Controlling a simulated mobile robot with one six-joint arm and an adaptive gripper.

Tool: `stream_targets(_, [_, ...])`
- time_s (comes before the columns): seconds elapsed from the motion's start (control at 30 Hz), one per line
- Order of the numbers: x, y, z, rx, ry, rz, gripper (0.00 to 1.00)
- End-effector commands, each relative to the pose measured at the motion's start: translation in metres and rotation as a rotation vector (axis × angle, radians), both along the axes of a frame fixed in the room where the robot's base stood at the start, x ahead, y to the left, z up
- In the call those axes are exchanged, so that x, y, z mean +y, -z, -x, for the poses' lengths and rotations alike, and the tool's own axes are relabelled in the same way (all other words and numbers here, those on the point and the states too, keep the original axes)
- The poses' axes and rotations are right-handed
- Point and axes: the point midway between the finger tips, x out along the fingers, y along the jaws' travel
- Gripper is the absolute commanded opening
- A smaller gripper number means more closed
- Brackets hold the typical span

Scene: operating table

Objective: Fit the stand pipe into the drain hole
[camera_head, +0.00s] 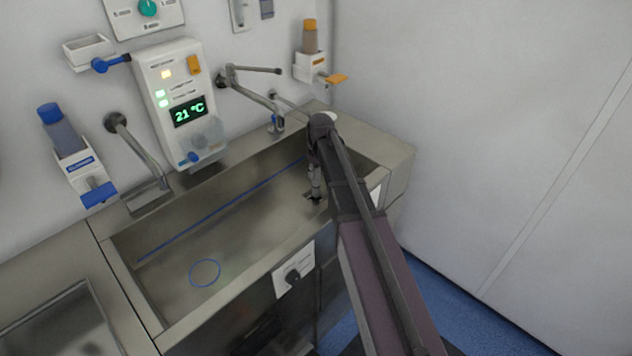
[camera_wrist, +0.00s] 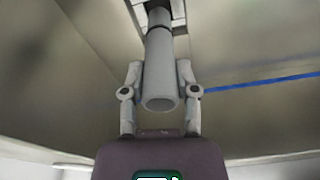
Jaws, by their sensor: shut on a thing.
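The stand pipe is a grey tube (camera_wrist: 160,72) with an open near end and a dark narrower section toward its far end. My gripper (camera_wrist: 157,78) is shut on it, one finger at each side. The drain hole is in a dark recess with a pale metal edge (camera_wrist: 181,8) at the top of the wrist view. The pipe's far end overlaps this recess; I cannot tell whether it is inside the hole or just above it. In the head view, my gripper (camera_head: 314,178) points down into the right end of the sink, over the dark drain recess (camera_head: 312,198).
The steel sink (camera_head: 165,262) has a blue line along its back wall and a blue ring (camera_head: 205,273) on its floor. Taps (camera_head: 255,92) and a control panel (camera_head: 180,105) stand behind. The sink's left part is clear.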

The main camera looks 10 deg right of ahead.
Motion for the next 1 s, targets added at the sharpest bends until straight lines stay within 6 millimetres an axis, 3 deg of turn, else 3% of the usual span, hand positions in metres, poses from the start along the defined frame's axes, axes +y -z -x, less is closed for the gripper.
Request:
stream_targets(0.5, [-0.001, 0.035, 0.0, 0.0, 0.001, 0.0, 0.0])
stream_targets(1.0, [-0.001, 0.038, 0.0, 0.0, 0.001, 0.0, 0.0])
